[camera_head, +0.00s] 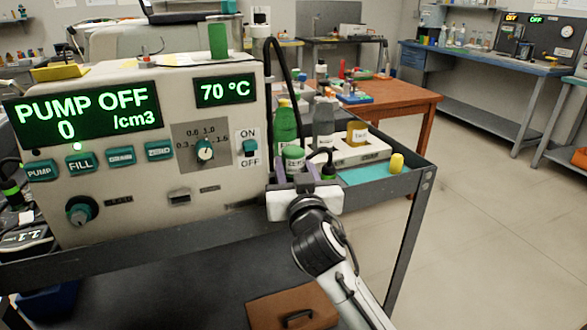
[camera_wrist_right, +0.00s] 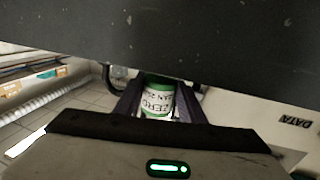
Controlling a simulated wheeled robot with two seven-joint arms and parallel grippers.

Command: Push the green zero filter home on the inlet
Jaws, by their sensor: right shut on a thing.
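The green zero filter (camera_head: 293,158), a small green cylinder with a white label, is at the right side of the white instrument (camera_head: 225,125). My right gripper (camera_head: 294,174) is shut on it. In the right wrist view the filter (camera_wrist_right: 158,98), its label reading ZERO upside down, sits between the two purple fingers (camera_wrist_right: 158,108). A white post with a black hose (camera_head: 260,22) stands at the instrument's top right corner. I cannot tell for certain which part is the inlet. My left gripper is not in view.
A green bottle (camera_head: 286,122) and a grey bottle (camera_head: 323,122) stand just behind the filter. A holder with a yellow-brown jar (camera_head: 356,134) and a small yellow piece (camera_head: 397,163) are to the right. A dark surface (camera_wrist_right: 170,40) fills the top of the wrist view.

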